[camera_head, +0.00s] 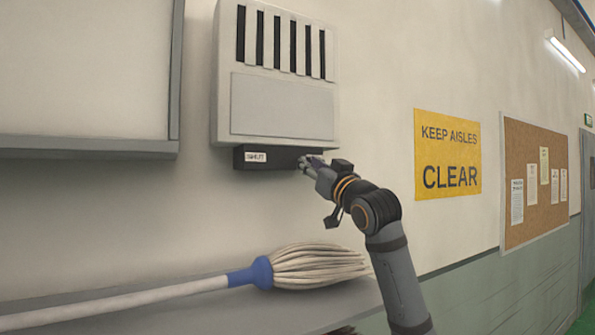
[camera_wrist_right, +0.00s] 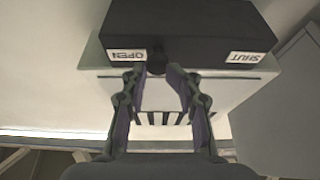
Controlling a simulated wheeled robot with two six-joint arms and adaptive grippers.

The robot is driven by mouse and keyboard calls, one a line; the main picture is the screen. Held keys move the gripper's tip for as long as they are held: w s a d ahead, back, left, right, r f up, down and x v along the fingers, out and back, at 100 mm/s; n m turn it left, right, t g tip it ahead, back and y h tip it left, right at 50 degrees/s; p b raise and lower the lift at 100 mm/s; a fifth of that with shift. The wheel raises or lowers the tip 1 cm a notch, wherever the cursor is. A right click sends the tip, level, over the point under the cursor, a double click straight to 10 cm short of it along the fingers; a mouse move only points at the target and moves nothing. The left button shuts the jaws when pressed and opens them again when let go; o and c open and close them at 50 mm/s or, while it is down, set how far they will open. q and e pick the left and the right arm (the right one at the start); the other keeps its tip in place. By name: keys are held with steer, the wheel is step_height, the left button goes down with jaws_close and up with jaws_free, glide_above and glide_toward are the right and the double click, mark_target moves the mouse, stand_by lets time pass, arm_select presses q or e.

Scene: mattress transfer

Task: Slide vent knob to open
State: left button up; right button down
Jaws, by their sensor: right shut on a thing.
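A pale wall vent (camera_head: 283,105) has dark slots and a black slide housing (camera_head: 280,157) along its bottom edge. A white SHUT label (camera_head: 256,157) is at the housing's left end in the head view. In the wrist view, which is upside down, the OPEN label (camera_wrist_right: 128,55) is at left and the SHUT label (camera_wrist_right: 244,57) at right. The dark vent knob (camera_wrist_right: 155,63) sits right beside the OPEN label, well away from SHUT. My right gripper (camera_head: 306,163) is shut on the knob, its fingertips (camera_wrist_right: 157,73) at either side of it. My left gripper is out of view.
A mop (camera_head: 315,266) with a blue collar lies on a grey ledge (camera_head: 225,315) below the vent. A grey-framed panel (camera_head: 85,148) is on the wall at left. A yellow sign (camera_head: 447,154) and a corkboard (camera_head: 535,180) hang at right.

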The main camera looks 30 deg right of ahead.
steer(key=shift+s+d+r, duration=0.1)
steer(key=shift+s+r, duration=0.1)
steer(key=shift+r, duration=0.25)
steer(key=c, duration=1.4)
jaws_free()
steer(key=shift+o, duration=1.1)
steer(key=shift+w+d+f, duration=0.1)
steer(key=shift+w, duration=0.1)
steer(key=shift+o, duration=0.3)
steer(key=shift+w+d+f, duration=0.15)
steer(key=shift+d, duration=0.05)
steer(key=shift+d+f, duration=0.1)
steer(key=shift+f, duration=0.05)
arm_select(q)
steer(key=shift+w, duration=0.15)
arm_select(e)
steer(key=shift+w+a+f, duration=0.1)
steer(key=shift+a, duration=0.1)
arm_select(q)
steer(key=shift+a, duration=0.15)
